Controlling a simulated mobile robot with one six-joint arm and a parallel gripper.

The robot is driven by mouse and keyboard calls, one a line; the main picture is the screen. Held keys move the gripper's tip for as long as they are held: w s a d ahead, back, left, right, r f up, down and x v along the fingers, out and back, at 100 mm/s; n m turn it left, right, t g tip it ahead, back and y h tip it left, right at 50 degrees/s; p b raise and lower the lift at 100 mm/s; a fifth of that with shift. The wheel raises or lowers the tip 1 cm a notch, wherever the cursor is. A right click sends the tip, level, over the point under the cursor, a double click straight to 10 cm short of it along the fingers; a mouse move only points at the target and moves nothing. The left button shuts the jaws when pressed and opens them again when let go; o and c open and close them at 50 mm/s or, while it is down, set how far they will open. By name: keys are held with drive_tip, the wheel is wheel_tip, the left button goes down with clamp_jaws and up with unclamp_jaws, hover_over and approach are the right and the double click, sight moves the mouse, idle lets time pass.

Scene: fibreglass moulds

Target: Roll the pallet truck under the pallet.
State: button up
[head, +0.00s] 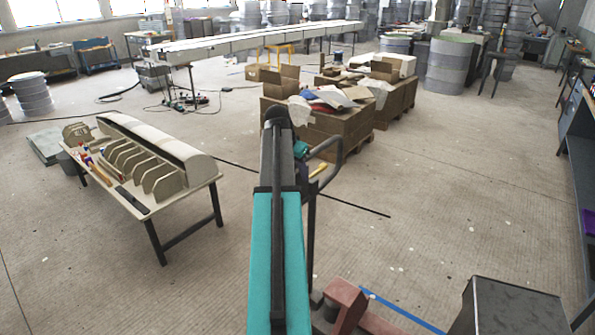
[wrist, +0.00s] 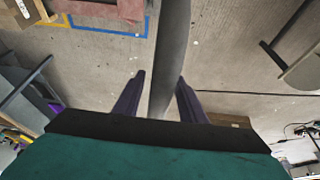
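The pallet truck has a red body (head: 345,303) at the bottom of the head view, right of my teal arm. Its dark upright handle (head: 311,225) rises to a looped grip at the top. A wooden pallet (head: 357,147) shows low under the brown loaded crates beyond the handle. My gripper (wrist: 160,78) has two purple fingers. A dark grey bar (wrist: 171,50), apparently part of the truck handle, runs between them, with a visible gap at the left finger. The gripper looks open around the bar. In the head view, my arm and the handle mostly hide the gripper.
A table (head: 150,205) with a ribbed mould stands left. Brown crates (head: 318,132) with cartons stand ahead. A blue workbench (head: 575,150) lines the right edge. Blue tape (head: 402,309) marks the floor beside the truck. Open floor lies right of the crates.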

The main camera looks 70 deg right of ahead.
clamp_jaws()
idle(1.2)
